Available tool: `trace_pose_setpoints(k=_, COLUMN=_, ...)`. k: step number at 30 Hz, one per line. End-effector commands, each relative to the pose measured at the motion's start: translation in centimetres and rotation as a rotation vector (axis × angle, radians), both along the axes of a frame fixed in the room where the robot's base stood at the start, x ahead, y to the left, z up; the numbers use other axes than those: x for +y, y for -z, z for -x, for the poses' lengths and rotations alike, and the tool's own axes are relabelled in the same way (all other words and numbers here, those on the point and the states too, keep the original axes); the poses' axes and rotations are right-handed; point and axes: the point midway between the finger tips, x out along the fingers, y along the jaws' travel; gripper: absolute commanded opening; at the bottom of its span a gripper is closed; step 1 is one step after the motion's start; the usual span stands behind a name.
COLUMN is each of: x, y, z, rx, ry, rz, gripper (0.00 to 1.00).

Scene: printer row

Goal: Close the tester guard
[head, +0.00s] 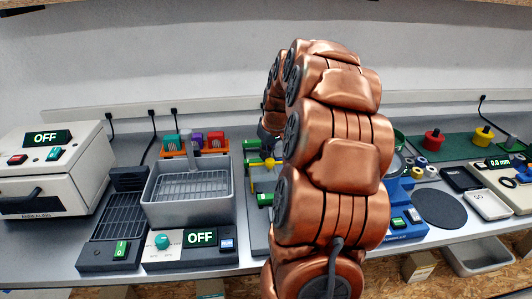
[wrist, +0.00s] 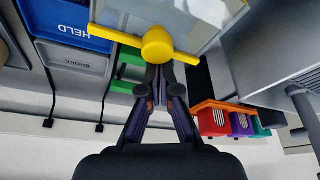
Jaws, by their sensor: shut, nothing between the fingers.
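The tester stands mid-bench in the head view, mostly behind my arm; its green-and-grey parts (head: 264,199) show at the left of the arm. A yellow bar (head: 256,162) shows above them. In the wrist view a pale panel (wrist: 195,12), which looks like the tester guard, has a yellow bar with a round yellow knob (wrist: 158,45) along its edge. My gripper (wrist: 158,78) is shut and empty, its fingertips right at the knob; I cannot tell whether they touch. The guard's angle is unclear.
A grey wash basin (head: 190,196) stands left of the tester, with orange-racked coloured blocks (head: 195,146) behind. A white annealing box (head: 52,165) is at far left.

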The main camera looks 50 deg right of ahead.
Motion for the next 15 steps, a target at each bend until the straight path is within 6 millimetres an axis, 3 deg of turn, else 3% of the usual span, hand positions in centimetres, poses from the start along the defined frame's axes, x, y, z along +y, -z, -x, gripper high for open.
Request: trace_pose_setpoints(k=15, x=3.3, y=0.1, z=4.0, rx=-0.001, ry=0.001, rz=0.001, gripper=0.00)
